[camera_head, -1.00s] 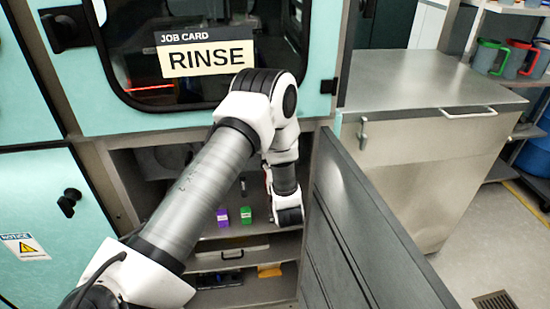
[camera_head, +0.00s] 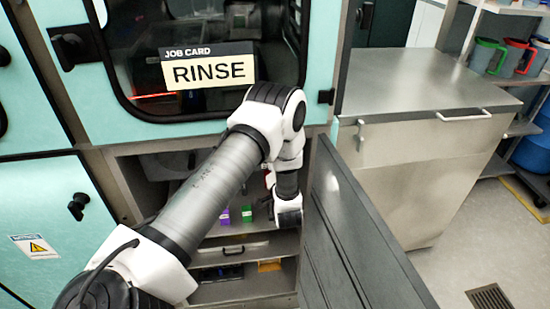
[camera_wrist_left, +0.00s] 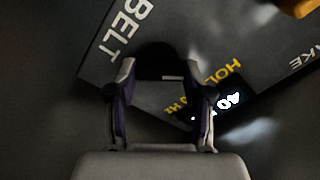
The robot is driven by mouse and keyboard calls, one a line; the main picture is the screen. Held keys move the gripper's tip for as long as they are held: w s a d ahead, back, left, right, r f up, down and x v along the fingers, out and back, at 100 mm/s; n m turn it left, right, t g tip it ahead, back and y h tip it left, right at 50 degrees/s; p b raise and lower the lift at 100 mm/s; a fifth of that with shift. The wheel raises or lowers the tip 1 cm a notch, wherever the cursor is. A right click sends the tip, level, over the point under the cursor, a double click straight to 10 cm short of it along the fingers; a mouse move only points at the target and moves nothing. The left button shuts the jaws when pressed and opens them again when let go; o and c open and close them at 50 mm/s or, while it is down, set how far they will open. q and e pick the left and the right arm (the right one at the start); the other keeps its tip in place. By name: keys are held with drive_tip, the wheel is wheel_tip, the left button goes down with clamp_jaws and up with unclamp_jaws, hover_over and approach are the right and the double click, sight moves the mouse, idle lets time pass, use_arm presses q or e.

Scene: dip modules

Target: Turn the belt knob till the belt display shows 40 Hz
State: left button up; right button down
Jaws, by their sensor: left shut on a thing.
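The black belt knob (camera_wrist_left: 165,56) is in the left wrist view, dark and round with a pale mark, on a dark panel (camera_wrist_left: 225,50) lettered BELT. The fingers of my left gripper (camera_wrist_left: 162,78) are on either side of the knob and shut on it. The belt display (camera_wrist_left: 232,102) is lit to the right of the right finger. Its digits look like 40, turned and partly cut by the finger. In the head view my left arm reaches into the open cabinet, and the gripper and knob are hidden there. My right gripper is not in view.
An open grey cabinet door (camera_head: 360,235) stands close to the right of my arm. Purple (camera_head: 225,216) and green (camera_head: 247,213) small items sit on the cabinet shelf. A RINSE card (camera_head: 210,70) is on the window above. An orange part (camera_wrist_left: 295,7) lies at the panel's upper right.

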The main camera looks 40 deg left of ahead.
use_arm(q)
drive_tip(key=shift+r+m, duration=0.1)
drive_tip(key=shift+m, duration=0.5)
drive_tip(key=o, duration=1.2)
drive_tip(key=shift+w, duration=0.1)
drive_tip(key=shift+c, duration=0.2)
drive_tip(key=v, duration=1.2)
